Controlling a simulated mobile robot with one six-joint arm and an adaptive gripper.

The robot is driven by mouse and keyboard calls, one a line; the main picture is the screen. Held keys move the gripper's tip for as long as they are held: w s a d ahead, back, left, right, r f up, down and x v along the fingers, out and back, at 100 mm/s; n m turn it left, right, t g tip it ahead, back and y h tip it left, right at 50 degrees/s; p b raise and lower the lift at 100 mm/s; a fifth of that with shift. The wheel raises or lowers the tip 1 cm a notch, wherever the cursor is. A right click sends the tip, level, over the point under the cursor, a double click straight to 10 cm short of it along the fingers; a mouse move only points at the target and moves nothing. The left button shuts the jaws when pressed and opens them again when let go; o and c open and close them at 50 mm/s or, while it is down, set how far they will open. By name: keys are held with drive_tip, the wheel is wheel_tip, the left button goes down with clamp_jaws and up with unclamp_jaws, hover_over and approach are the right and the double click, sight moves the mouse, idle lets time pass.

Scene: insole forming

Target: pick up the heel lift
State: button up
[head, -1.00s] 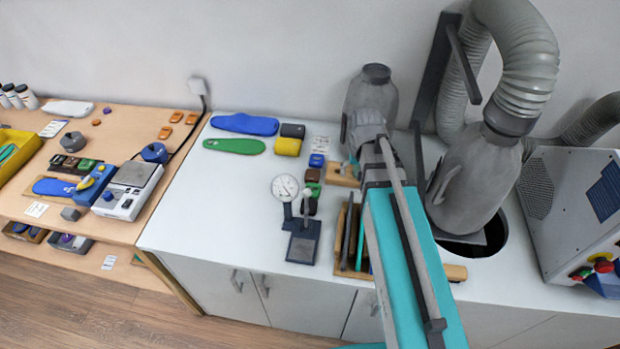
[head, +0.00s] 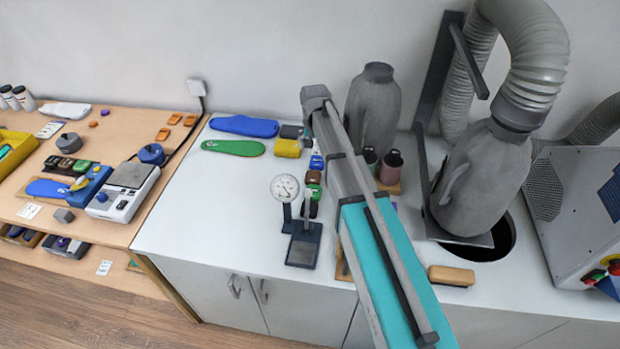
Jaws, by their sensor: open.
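I cannot tell for sure which piece is the heel lift. Small orange wedge-like pieces (head: 163,134) lie on the wooden table at the left. A column of small coloured blocks, with a blue one (head: 317,161) and a brown one (head: 314,178), lies on the white counter (head: 215,215) beside my arm. A blue insole (head: 243,126) and a green insole (head: 233,147) lie at the back of the counter, beside a yellow block (head: 287,148). My arm reaches over the counter and its end is at the small blocks' right side. My gripper does not show; the arm hides it or it is out of sight.
A dial gauge on a stand (head: 302,250) stands left of my arm. A grey bottle-shaped form (head: 374,108), two dark bottles (head: 390,167) and a large grey form under a hose (head: 466,185) stand to the right. The counter's left front is clear.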

drive_tip(key=shift+f, duration=0.1)
drive_tip(key=b, duration=0.9)
hover_over(313, 176)
drive_tip(key=f, duration=0.8)
drive_tip(key=shift+s+d+f, duration=0.1)
drive_tip(key=shift+s+f, duration=0.1)
drive_tip(key=shift+f, duration=0.05)
drive_tip(key=shift+w+f+b, duration=0.15)
drive_tip(key=shift+f+b, duration=2.25)
drive_tip(key=shift+f, duration=0.2)
drive_tip(key=shift+c, duration=0.3)
drive_tip(key=c, duration=0.6)
